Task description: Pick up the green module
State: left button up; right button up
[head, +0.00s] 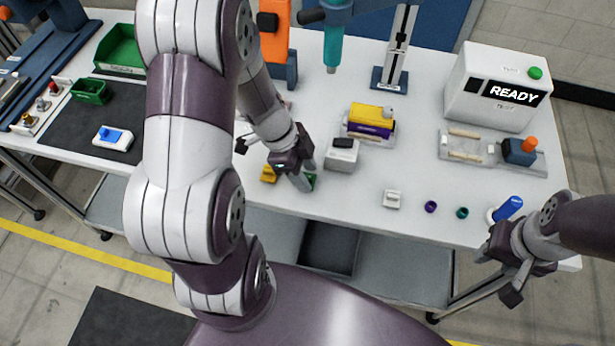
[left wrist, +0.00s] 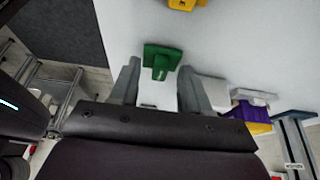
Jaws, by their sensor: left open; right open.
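The green module (head: 312,182) lies on the white table near its front edge, mostly hidden behind my left gripper in the head view. In the left wrist view the green module (left wrist: 163,58) sits at the opening between the fingertips, with white table around it. My left gripper (head: 304,182) is open, its fingers pointing down at the module. In the left wrist view the open fingers of my left gripper (left wrist: 159,68) are on either side of the module's near part; contact cannot be told. My right gripper (head: 507,280) is open and empty, off the table's front right.
A yellow block (head: 268,174) lies just left of my left gripper. A grey box with a black top (head: 341,157) stands close on its right. A yellow and purple module in a holder (head: 370,120) is behind. A white block (head: 392,199) and small rings lie further right.

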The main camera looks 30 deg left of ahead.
pick_arm(q)
grip_shut()
jog(key=shift+r, duration=0.1)
